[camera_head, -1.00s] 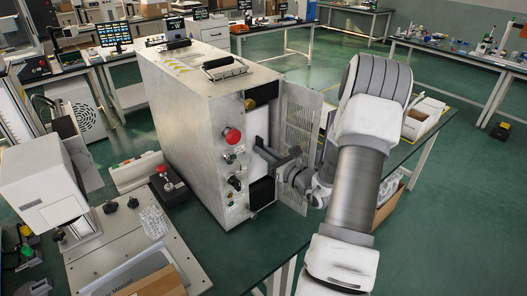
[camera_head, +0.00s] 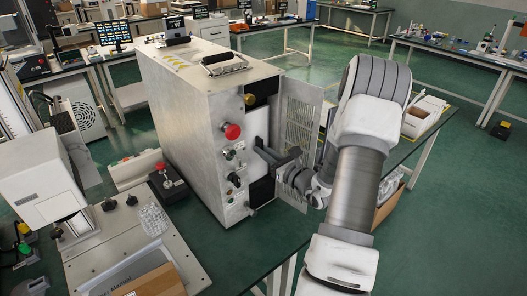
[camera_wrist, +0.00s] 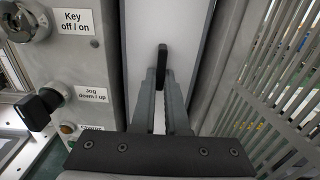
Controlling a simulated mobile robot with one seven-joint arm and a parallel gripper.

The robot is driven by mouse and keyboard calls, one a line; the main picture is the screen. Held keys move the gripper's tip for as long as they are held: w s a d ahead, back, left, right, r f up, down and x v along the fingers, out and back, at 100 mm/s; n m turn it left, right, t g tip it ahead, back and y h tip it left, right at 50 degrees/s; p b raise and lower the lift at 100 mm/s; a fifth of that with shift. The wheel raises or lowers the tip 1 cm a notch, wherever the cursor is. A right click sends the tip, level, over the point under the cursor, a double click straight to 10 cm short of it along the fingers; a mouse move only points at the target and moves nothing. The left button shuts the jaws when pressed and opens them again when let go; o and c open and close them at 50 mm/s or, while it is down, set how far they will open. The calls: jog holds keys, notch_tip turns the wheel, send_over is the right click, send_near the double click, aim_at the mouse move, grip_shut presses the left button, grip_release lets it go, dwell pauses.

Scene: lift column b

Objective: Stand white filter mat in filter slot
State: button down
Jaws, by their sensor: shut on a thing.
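The white filter mat (camera_wrist: 166,28) is a pale upright panel inside the tall narrow filter slot of the grey metal cabinet. In the head view, the mat (camera_head: 257,121) shows as a white strip in the cabinet's open front. My gripper (camera_wrist: 162,72) is shut on the mat, with its fingers pointing into the slot; the gripper (camera_head: 270,154) also shows at the opening in the head view. The fingers hide the mat's lower part and the exact grip. I cannot tell how deep the mat sits or whether it touches the slot walls.
A perforated door (camera_head: 301,120) stands open to the right of the slot, close to my gripper. A key switch (camera_wrist: 26,20) and a jog knob (camera_wrist: 38,108) stick out at the left. A red button (camera_head: 231,131) is on the cabinet front. A cardboard box (camera_head: 155,281) lies at the lower left.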

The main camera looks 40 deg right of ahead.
jog(key=shift+f, duration=0.25)
jog(key=c, duration=0.8)
grip_release()
jog(key=shift+c, duration=0.2)
jog(key=s, duration=0.8)
jog(key=shift+d+b, duration=0.3)
jog(key=shift+d, duration=0.05)
jog(key=shift+a, duration=0.1)
